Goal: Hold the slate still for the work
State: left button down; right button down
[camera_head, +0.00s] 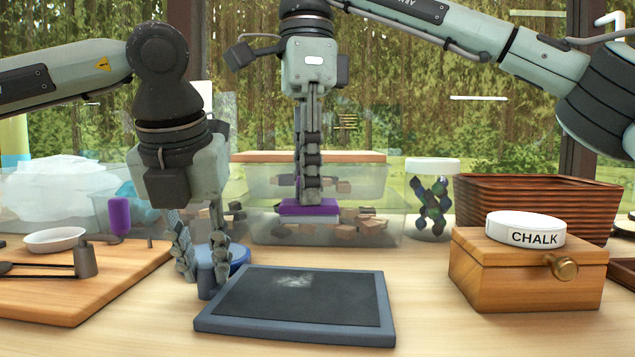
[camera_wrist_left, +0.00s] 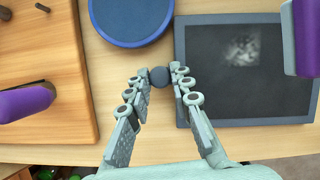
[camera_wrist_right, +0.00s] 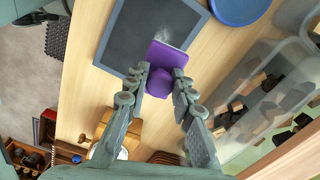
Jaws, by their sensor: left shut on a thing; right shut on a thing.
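The slate (camera_head: 320,308), a dark panel in a blue-grey frame, lies flat on the table with a pale chalk smudge near its far edge. It also shows in the left wrist view (camera_wrist_left: 225,85). My left gripper (camera_head: 205,270) is shut on a small grey knob (camera_wrist_left: 159,77) at the slate's left side. My right gripper (camera_head: 308,196) is shut on the purple knob (camera_wrist_right: 159,86) of a purple eraser (camera_head: 310,209). It holds the eraser upright above and behind the slate, apart from it in the head view.
A blue round dish (camera_head: 238,256) sits behind the slate's left corner. A wooden board (camera_head: 110,285) with utensils is at left. A wooden box (camera_head: 520,278) bearing a white chalk tin (camera_head: 513,229) stands at right. Clear bins (camera_head: 270,232) line the back. Table between slate and box is clear.

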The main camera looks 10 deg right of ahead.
jog(key=shift+a+f+m, duration=0.1)
jog(key=shift+f+m, duration=0.15)
jog(key=shift+m, duration=0.05)
jog(key=shift+f, duration=3.25)
jog(key=shift+d+f, duration=0.2)
jog(key=shift+f, duration=0.35)
jog(key=shift+s+d, duration=0.2)
jog(key=shift+d, duration=0.4)
jog(key=shift+s+d, duration=0.2)
jog(key=shift+d, duration=0.35)
jog(key=shift+d+r, duration=0.1)
jog(key=shift+d, duration=0.1)
jog(key=shift+a, duration=0.4)
jog(key=shift+w+a, duration=0.25)
jog(key=shift+a, duration=0.35)
jog(key=shift+w+a, duration=0.2)
jog(key=shift+a, duration=0.4)
jog(key=shift+d+r, duration=0.1)
jog(key=shift+r, duration=3.9)
